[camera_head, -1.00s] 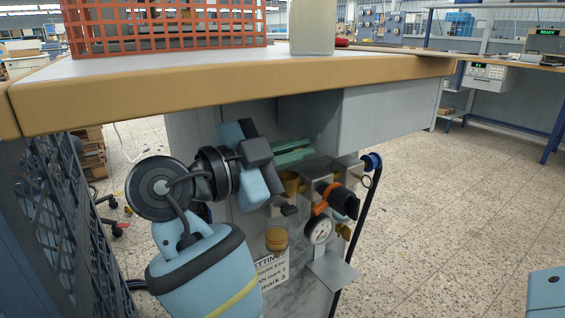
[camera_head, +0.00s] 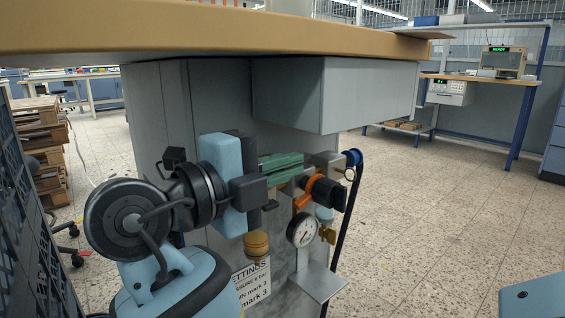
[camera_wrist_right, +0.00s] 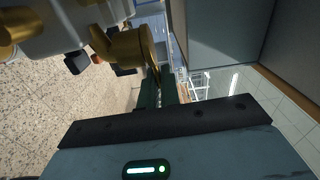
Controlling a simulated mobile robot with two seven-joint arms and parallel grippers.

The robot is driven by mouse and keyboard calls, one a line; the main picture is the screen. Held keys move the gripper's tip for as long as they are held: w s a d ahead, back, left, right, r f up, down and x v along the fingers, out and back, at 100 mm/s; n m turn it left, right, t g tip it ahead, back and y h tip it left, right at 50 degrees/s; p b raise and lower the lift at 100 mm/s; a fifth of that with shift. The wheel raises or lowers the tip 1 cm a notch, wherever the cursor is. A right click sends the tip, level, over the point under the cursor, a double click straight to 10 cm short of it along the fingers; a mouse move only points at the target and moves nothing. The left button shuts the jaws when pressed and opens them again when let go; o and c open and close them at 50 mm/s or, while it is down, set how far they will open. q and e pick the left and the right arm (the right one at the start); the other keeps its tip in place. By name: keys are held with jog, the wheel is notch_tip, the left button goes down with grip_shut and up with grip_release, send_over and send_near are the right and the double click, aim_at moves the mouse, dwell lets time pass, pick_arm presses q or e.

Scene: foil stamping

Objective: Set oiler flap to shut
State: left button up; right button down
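The air service unit is mounted on the grey cabinet under the bench, with a black knob (camera_head: 324,191), an orange ring and a round gauge (camera_head: 303,230). My right gripper (camera_head: 288,162) reaches its green fingers across the top of the unit from the left. In the right wrist view, a brass disc-like part (camera_wrist_right: 130,47), seemingly the oiler flap, is close to the finger ends; contact is unclear. The finger gap is too narrow to judge. In the head view the gripper hides this part. My left gripper is not in view.
The bench top (camera_head: 200,28) overhangs the unit, and a grey box (camera_head: 335,95) hangs under it. A brass-capped part (camera_head: 256,243) and a settings sign (camera_head: 252,284) are below the gripper. A black hose (camera_head: 347,230) runs down at the right. Floor to the right is clear.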

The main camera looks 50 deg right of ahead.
jog(key=shift+f+m, duration=0.25)
jog(key=shift+m, duration=0.15)
jog(key=c, duration=1.6)
grip_release()
jog(key=p+v, duration=0.2)
jog(key=v, duration=0.5)
jog(key=shift+a, duration=0.4)
